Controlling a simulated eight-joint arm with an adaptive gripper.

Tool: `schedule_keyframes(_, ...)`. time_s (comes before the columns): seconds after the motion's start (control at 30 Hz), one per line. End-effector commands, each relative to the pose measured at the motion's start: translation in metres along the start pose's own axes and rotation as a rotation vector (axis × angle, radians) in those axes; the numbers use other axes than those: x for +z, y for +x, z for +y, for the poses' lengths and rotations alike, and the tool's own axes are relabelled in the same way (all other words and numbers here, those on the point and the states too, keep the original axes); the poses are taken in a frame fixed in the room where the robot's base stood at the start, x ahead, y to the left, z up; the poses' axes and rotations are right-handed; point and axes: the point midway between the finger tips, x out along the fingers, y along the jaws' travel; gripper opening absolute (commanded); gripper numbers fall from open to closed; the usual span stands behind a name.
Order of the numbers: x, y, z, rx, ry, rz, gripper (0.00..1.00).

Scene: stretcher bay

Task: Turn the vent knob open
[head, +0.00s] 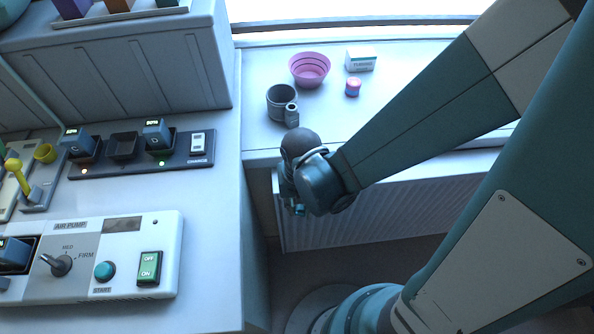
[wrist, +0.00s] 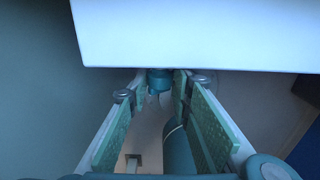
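My gripper (head: 296,206) hangs in the gap between the console and the window ledge, partly hidden by my own wrist in the head view. In the wrist view, my gripper (wrist: 160,88) is open, its two green-padded fingers apart and nothing held between the pads. I cannot make out a knob marked as a vent in either view. A grey pointer knob (head: 58,265) sits on the air pump panel (head: 120,289) at lower left, by the words MED and FIRM. It is well left of my gripper.
A ribbed radiator (head: 350,222) is below the window ledge (head: 425,95). On the ledge are a grey mug (head: 281,100), a pink bowl (head: 310,68), a small jar (head: 353,87) and a box (head: 361,59). A charger strip (head: 122,168) lies on the console. A white edge (wrist: 200,35) crosses the wrist view.

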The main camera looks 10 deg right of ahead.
Motion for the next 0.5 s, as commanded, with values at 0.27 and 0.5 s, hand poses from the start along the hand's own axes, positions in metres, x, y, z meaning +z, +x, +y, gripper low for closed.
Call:
schedule_keyframes(0.27,0.0,0.0003,-0.0004,0.007,0.001,0.001,0.1)
schedule_keyframes(0.5,-0.0005,0.0012,-0.0022,0.06,0.003,0.004,0.1)
